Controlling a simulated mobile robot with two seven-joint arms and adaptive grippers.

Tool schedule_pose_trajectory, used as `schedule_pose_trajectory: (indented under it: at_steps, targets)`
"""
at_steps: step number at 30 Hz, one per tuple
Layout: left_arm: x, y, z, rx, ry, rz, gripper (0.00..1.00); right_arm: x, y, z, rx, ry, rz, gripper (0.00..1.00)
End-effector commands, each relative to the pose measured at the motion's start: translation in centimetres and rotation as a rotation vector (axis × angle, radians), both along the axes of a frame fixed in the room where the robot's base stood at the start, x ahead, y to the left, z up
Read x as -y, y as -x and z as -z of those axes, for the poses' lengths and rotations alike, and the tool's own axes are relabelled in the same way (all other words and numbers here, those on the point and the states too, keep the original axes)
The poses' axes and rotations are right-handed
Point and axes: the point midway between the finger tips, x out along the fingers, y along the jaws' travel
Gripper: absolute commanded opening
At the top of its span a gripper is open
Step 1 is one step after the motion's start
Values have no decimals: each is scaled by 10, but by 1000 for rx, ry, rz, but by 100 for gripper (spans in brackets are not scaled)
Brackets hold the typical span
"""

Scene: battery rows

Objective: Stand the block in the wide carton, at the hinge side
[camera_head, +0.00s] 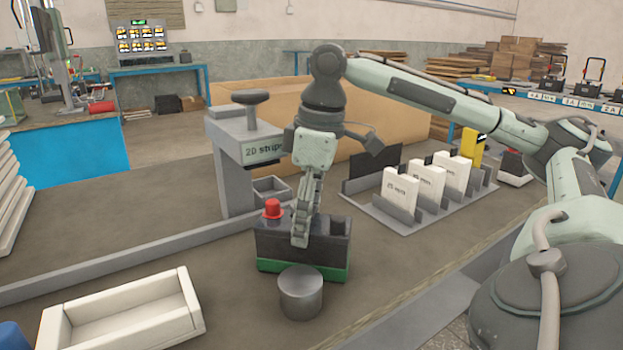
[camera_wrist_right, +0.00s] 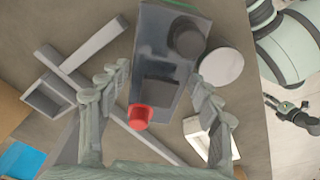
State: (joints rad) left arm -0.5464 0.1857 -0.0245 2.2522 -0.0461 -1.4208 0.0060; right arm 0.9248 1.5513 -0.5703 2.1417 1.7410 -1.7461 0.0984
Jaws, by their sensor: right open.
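The block (camera_head: 325,245) is a dark battery with a green band at its base and a red cap at one end. It stands upright on the bench; it also shows in the right wrist view (camera_wrist_right: 160,55). My right gripper (camera_head: 302,235) is low over the block, with its fingers (camera_wrist_right: 160,76) apart on either side of it. Whether they touch it cannot be told. A large tan carton (camera_head: 400,125) stands behind the bench tools; its inside and any hinge are hardly visible. My left gripper is not in view.
A grey cylinder (camera_head: 300,295) stands close in front of the block. A white open tray (camera_head: 125,328) lies front left. A grey press stand marked "20 strips" (camera_head: 235,165) is behind left. A grey rack (camera_head: 415,213) holds several white cards at right. A long rail crosses the left.

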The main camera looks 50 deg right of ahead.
Motion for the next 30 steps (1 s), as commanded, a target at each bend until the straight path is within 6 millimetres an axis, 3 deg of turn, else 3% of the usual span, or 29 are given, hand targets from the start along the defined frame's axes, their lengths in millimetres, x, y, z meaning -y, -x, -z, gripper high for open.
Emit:
schedule_pose_trajectory:
  at_steps: [1,6,12,18,30]
  targets:
    - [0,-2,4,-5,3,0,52,0,0,-16,3,-2,0,64]
    - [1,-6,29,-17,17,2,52,2,5,-53,2,-2,-2,64]
    - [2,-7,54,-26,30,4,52,4,8,-81,1,-3,-1,64]
    - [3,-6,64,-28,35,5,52,5,10,-89,-1,-2,-1,64]
    - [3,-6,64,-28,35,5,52,5,10,-89,-2,-1,-1,64]
